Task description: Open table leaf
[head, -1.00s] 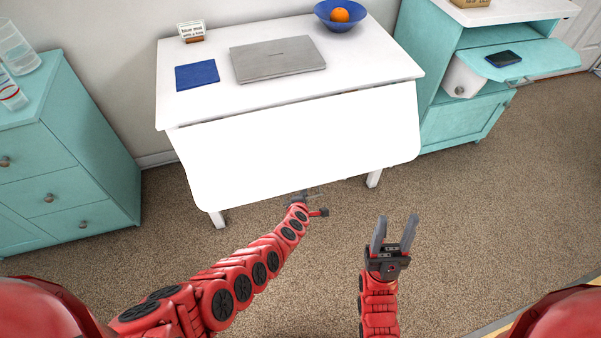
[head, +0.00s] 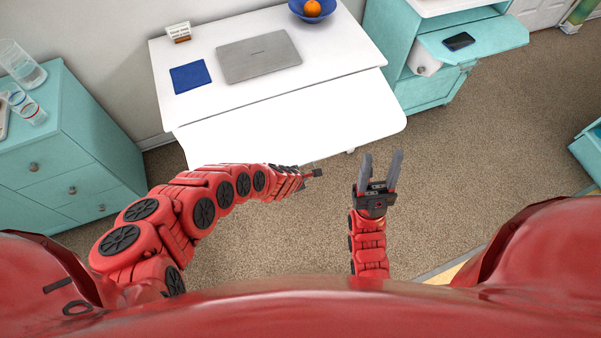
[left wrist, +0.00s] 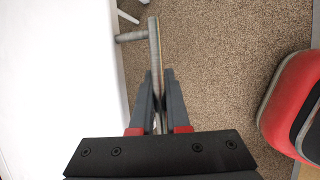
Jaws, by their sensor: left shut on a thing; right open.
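The white table (head: 235,97) has a white leaf (head: 330,115) along its near edge. The leaf slants only slightly from the tabletop; my left arm covers part of its near edge. In the left wrist view the leaf (left wrist: 60,80) fills the left side, and a grey bar handle (left wrist: 154,45) stands off its edge on a short stem. My left gripper (left wrist: 158,78) is shut on this handle, one finger on each side. In the head view its fingers are mostly hidden. My right gripper (head: 381,156) is open and empty, over the carpet right of the leaf.
On the tabletop are a laptop (head: 258,57), a blue pad (head: 190,77), a small sign (head: 179,32) and a blue bowl (head: 325,12) with an orange. Teal cabinets stand left (head: 75,150) and right (head: 430,90). The carpet in front is clear.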

